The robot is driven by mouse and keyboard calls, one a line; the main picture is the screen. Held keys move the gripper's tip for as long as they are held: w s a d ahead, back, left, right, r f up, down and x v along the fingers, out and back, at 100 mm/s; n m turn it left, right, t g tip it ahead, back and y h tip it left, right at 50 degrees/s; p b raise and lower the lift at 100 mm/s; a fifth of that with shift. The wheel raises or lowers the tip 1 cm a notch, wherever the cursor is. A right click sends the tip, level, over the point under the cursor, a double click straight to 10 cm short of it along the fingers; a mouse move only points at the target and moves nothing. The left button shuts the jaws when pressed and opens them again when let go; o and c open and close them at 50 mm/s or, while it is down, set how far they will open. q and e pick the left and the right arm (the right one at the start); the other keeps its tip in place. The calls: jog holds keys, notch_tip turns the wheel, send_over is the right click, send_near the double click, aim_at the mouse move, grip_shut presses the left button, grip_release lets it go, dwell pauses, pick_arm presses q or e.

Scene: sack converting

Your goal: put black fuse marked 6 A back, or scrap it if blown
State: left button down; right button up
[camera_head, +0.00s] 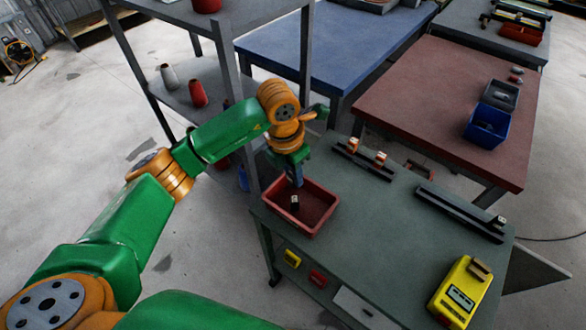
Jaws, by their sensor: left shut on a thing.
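My left gripper (296,186) points down over the red tray (327,193) at the left end of the grey-green bench. It is shut on a small black fuse (294,205) with a pale mark, held low within the tray's outline. Whether the fuse touches the tray floor cannot be told, and its marking is too small to read. A dark rail (352,158) at the back holds orange-and-white pieces. Another dark rail (455,212) at the right has a small pale-topped piece near its far end. A yellow tester (456,299) with a display stands at the front right. My right gripper is not in view.
The middle of the bench (370,225) is clear. A shelf rack with cones (198,94) stands close behind my left arm. A blue table (330,45) and a red-brown table (445,100) with a blue bin (487,125) lie beyond.

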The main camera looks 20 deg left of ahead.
aim_at(290, 174)
pick_arm(q)
jog(key=shift+f, duration=0.8)
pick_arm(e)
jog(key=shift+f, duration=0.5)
pick_arm(q)
jog(key=c, duration=0.7)
grip_release()
jog(key=shift+r, duration=0.1)
jog(key=shift+o, duration=0.2)
jog(key=r, duration=0.2)
jog(key=r+b, duration=0.1)
jog(key=r, duration=0.3)
jog(key=shift+s+a+b, duration=0.25)
jog(key=shift+s+b, duration=0.1)
jog(key=shift+s+r, duration=0.1)
jog(key=shift+r, duration=0.45)
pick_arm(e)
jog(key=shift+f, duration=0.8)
